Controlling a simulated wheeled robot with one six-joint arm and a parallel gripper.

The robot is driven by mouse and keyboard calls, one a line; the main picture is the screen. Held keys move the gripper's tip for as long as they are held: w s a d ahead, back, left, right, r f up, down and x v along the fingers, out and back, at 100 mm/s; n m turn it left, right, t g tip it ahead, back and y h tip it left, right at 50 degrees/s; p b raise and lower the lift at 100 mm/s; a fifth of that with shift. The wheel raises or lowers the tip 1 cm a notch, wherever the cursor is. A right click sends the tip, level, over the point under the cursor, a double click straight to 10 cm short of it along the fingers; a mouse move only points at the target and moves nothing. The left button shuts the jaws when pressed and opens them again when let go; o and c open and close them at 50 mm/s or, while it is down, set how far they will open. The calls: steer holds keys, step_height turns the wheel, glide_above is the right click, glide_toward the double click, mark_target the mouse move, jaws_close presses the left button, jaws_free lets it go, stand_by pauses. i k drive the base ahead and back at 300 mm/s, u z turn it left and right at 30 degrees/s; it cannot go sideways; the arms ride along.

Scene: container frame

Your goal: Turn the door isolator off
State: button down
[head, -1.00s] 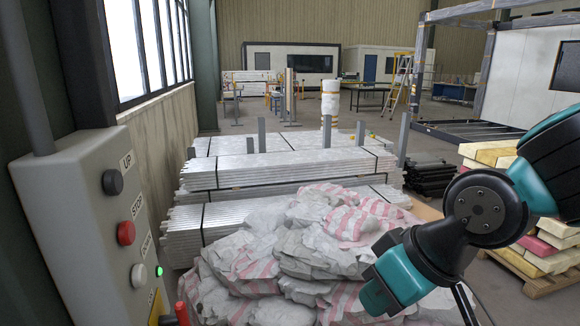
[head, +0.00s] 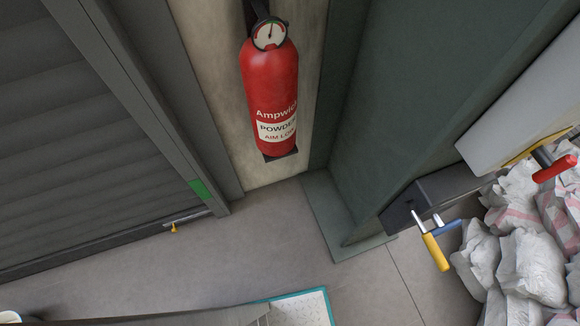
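A pale grey control box (head: 515,110) on the right is cut off by the picture's edge. A red handle (head: 555,168) on a dark shaft sticks out near its lower end, with a yellow piece (head: 540,146) behind it. Below is a dark grey box (head: 440,192) with a yellow-handled lever (head: 436,252) and a blue-handled lever (head: 447,227). No label here shows which of these is the door isolator, and I cannot read any on or off position. My gripper is not in view.
A red fire extinguisher (head: 270,95) hangs on the wall. A grey shutter door (head: 80,130) is at left, with a small yellow-ended latch (head: 185,222) at its foot. White sacks (head: 525,265) are piled at right. The middle floor (head: 320,265) is clear.

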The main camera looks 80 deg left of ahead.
mark_target(551, 168)
steer(key=u, duration=3.65)
steer(key=k, duration=0.75)
steer(key=z, duration=0.5)
